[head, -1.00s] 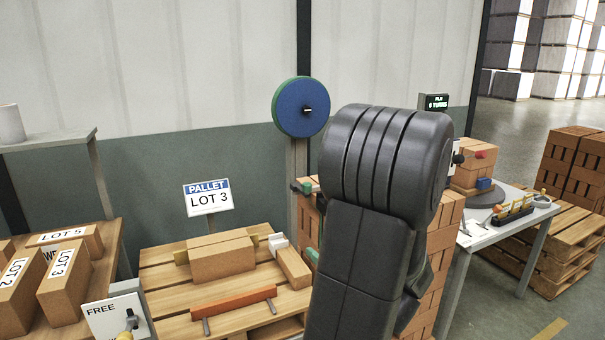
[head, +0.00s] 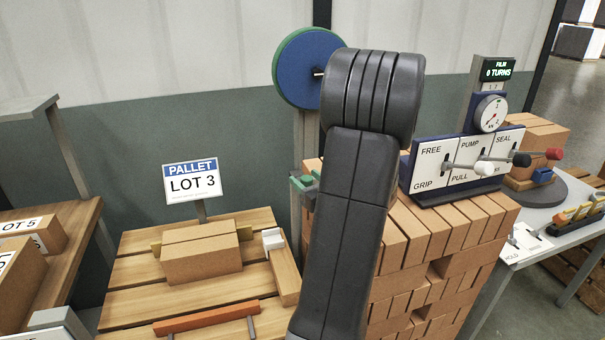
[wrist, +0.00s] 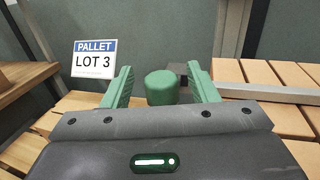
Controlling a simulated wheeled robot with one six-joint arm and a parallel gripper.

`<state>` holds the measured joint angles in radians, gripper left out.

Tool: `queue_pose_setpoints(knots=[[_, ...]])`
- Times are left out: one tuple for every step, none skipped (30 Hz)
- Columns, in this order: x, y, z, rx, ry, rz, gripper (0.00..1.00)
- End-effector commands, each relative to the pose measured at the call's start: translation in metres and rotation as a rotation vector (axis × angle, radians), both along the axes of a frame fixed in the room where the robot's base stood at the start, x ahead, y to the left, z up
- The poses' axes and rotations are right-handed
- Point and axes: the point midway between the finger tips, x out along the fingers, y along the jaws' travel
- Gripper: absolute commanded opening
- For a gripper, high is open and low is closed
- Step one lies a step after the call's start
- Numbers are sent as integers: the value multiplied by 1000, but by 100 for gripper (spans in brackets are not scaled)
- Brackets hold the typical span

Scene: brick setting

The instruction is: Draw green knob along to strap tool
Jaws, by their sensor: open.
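The green knob (wrist: 161,87) is a short upright cylinder in the wrist view, between the two green fingers of my gripper (wrist: 160,68). The fingers are open, with a visible gap on each side of the knob. In the head view my arm hides the gripper; a small green piece, probably the knob (head: 306,181), shows by the post at the stack's left edge. The strap tool (head: 432,188), a dark-blue unit with a white panel marked FREE, GRIP, PUMP, PULL and SEAL, levers and a round dial, stands on the brick stack (head: 440,235) right of my arm.
A blue-and-green reel (head: 309,68) sits on a grey post (head: 306,140) behind. A white table (head: 525,250) stands right. In the wrist view a grey rail (wrist: 265,95) crosses bricks right of the gripper.

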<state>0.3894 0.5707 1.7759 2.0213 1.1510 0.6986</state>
Motion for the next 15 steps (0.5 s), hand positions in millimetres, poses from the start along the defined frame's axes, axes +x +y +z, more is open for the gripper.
queue_pose_setpoints(knots=[[7, 4, 1, 1, -1, 2, 53], [10, 6, 1, 0, -1, 2, 53], [13, 9, 1, -1, -1, 2, 53], [15, 10, 0, -1, 1, 2, 53], [17, 11, 0, -1, 1, 1, 53], [19, 12, 0, -1, -1, 0, 53], [20, 13, 0, -1, -1, 0, 53], [21, 13, 0, 0, -1, 0, 53], [22, 14, 0, 0, -1, 0, 53], [22, 14, 0, 0, -1, 0, 53], [22, 14, 0, 0, -1, 0, 53], [22, 14, 0, 0, -1, 0, 53], [22, 14, 0, 0, -1, -1, 53], [22, 14, 0, 0, -1, -1, 53], [22, 14, 0, 0, -1, -1, 53]])
